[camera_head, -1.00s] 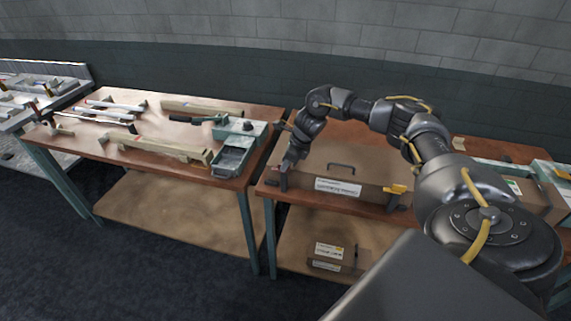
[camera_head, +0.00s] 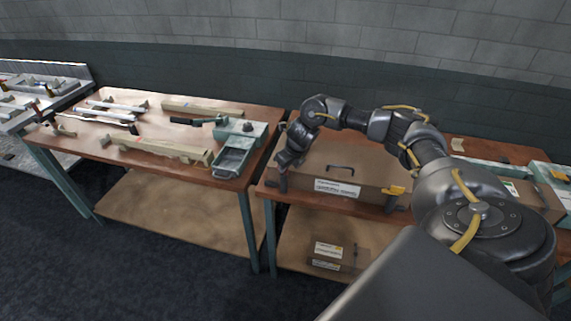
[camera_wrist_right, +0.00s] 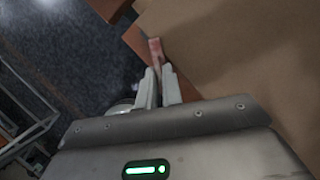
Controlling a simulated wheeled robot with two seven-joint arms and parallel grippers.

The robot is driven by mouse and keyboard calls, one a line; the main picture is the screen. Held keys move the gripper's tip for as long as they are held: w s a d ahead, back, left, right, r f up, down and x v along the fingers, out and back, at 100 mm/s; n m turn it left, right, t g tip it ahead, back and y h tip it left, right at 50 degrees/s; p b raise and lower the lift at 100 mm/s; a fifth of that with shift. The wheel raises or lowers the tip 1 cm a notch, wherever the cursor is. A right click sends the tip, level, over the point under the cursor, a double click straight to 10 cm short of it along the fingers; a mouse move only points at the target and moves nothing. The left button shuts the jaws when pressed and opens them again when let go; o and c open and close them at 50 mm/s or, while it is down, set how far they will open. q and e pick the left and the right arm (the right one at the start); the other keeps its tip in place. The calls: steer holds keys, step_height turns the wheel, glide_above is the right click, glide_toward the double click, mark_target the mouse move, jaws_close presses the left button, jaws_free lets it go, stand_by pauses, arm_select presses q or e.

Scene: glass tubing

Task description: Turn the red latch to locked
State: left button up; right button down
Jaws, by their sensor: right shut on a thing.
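A brown case (camera_head: 368,192) with a white label and a dark handle lies on the right-hand table. My right gripper (camera_head: 283,178) is at the left end of its front side. In the right wrist view, the red latch (camera_wrist_right: 155,47) sticks out between the two pale fingertips of my right gripper (camera_wrist_right: 159,74), which are shut on it. The brown surface of the case (camera_wrist_right: 235,50) lies to the right of the fingers. In the head view the red latch cannot be made out behind the gripper. My left gripper is in neither view.
A yellow latch (camera_head: 394,190) is at the right end of the case's front. The left table (camera_head: 75,141) holds glass tubes, wooden racks and a green-grey tray (camera_head: 232,161). A smaller box (camera_head: 335,256) sits on the lower shelf.

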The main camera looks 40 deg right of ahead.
steer(key=m+p, duration=0.1)
steer(key=m+h, duration=0.1)
steer(key=m+p, duration=0.1)
steer(key=shift+a+r+m+p, duration=0.15)
steer(key=shift+r+m+p, duration=0.15)
steer(key=shift+m, duration=0.1)
steer(key=m+g+h+p, duration=0.1)
steer(key=m+h+p, duration=0.1)
steer(key=m+p, duration=0.1)
steer(key=shift+w+a+f+m, duration=0.1)
steer(key=shift+m, duration=0.6)
steer(key=shift+m+p, duration=0.55)
steer(key=shift+m, duration=0.15)
steer(key=shift+w+f+m+g+h, duration=0.1)
steer(key=shift+m+g+h, duration=0.4)
steer(key=shift+m, duration=0.5)
steer(key=c, duration=1.6)
jaws_free()
steer(key=shift+f, duration=0.1)
steer(key=shift+o, duration=0.2)
